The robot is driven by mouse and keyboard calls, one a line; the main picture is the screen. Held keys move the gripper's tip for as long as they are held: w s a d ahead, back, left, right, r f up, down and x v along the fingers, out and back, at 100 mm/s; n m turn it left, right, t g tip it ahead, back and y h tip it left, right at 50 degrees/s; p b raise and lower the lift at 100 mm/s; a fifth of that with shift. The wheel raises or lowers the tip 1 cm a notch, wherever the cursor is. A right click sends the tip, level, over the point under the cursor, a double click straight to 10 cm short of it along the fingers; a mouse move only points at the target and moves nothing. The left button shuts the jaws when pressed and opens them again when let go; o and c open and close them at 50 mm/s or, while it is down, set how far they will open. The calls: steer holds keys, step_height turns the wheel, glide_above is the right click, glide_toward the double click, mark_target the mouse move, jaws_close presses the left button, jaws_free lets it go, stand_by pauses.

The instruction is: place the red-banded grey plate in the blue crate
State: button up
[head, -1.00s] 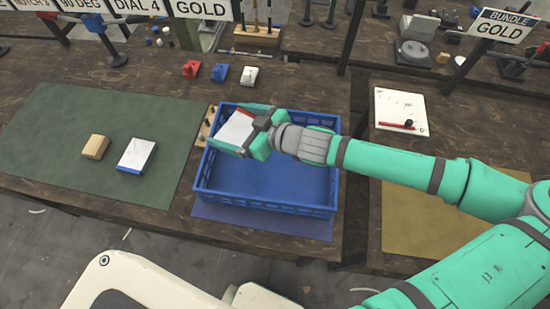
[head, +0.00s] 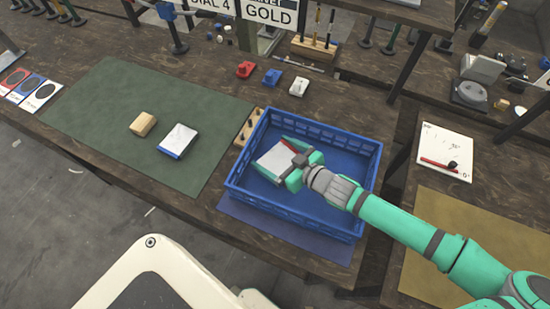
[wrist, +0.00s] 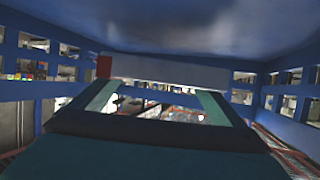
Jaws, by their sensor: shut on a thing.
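The red-banded grey plate (head: 276,162) is held in my gripper (head: 291,167) inside the blue crate (head: 297,219). The gripper is shut on the plate. In the head view the plate's red band shows at its upper right edge, close to the gripper. The wrist view shows the plate (wrist: 170,72) edge-on between the fingers, with a red end at its left and the crate's slotted walls (wrist: 275,85) around it. Whether the plate touches the crate floor I cannot tell.
A green mat (head: 95,110) left of the crate bears a wooden block (head: 143,124) and a blue-edged grey plate (head: 178,139). Red (head: 245,69), blue (head: 271,77) and white (head: 299,86) small blocks stand behind the crate. A white board with a red pen (head: 445,150) lies to the right.

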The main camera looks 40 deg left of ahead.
mark_target(275, 160)
steer(key=shift+f, duration=1.6)
steer(key=o, duration=1.3)
steer(key=shift+f, duration=0.15)
steer(key=shift+c, duration=0.2)
steer(key=shift+d+r, duration=0.15)
steer(key=shift+r, duration=0.05)
steer(key=shift+v, duration=3.6)
